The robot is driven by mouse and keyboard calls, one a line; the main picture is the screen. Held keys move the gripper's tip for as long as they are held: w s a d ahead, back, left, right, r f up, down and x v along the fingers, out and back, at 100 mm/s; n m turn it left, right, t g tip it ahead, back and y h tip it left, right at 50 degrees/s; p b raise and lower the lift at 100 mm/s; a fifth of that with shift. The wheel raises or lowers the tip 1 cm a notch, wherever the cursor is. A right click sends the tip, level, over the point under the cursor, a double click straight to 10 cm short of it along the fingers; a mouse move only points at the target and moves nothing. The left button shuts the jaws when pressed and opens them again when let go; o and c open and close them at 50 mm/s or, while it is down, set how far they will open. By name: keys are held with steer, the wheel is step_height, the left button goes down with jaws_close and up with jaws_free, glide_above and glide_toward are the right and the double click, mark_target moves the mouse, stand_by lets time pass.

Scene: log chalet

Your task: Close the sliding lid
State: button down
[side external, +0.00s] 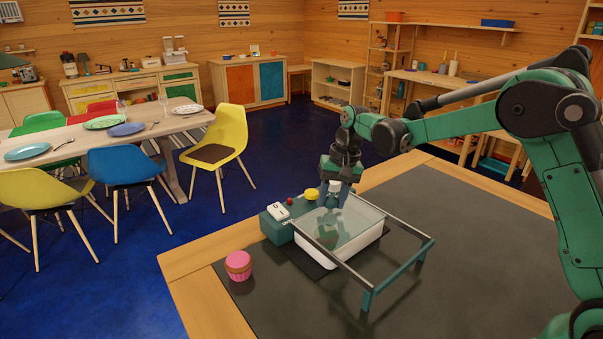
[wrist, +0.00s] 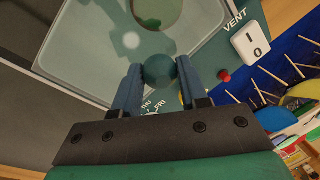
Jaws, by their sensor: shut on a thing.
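The sliding lid (side external: 348,222) is a clear pane in a teal frame with long dark rails (side external: 402,226). It lies over a white tub (side external: 368,241), whose rounded rim shows through the pane in the side view. The lid also shows in the wrist view (wrist: 88,62). My gripper (side external: 331,202) is above the pane near its back edge. In the wrist view its blue fingers (wrist: 159,66) are shut on a round teal knob (wrist: 158,76), one finger on each side. How fully the pane covers the tub is hard to tell.
A teal control box (side external: 275,227) with a white switch (side external: 278,210), a red button (side external: 290,201) and a yellow knob (side external: 311,194) stands beside the tub. A pink round container (side external: 238,265) is at the table's front left. The dark mat (side external: 440,290) is clear on the right.

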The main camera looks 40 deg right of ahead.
mark_target(332, 197)
steer(key=shift+c, duration=2.3)
jaws_free()
steer(key=shift+s+d+r, duration=0.1)
steer(key=shift+d+r, duration=0.05)
steer(key=shift+r, duration=0.8)
steer(key=shift+s+d+r, duration=0.1)
steer(key=shift+d+r, duration=0.05)
steer(key=shift+r, duration=0.75)
steer(key=shift+s+d+r, duration=0.1)
steer(key=shift+d+r, duration=0.05)
steer(key=shift+r, duration=0.8)
steer(key=shift+s+a+r, duration=0.15)
steer(key=shift+s+r, duration=0.05)
steer(key=shift+s, duration=0.05)
steer(key=s+a+n+t+h, duration=0.1)
steer(key=s+a+n+t, duration=0.1)
steer(key=s, duration=0.5)
steer(key=s+a+r+n+t, duration=0.1)
steer(key=s+a+n+t, duration=0.2)
steer(key=s, duration=0.5)
steer(key=shift+a+n+t+h, duration=0.15)
steer(key=shift+n+t+h, duration=0.25)
steer(key=shift+n+t, duration=0.15)
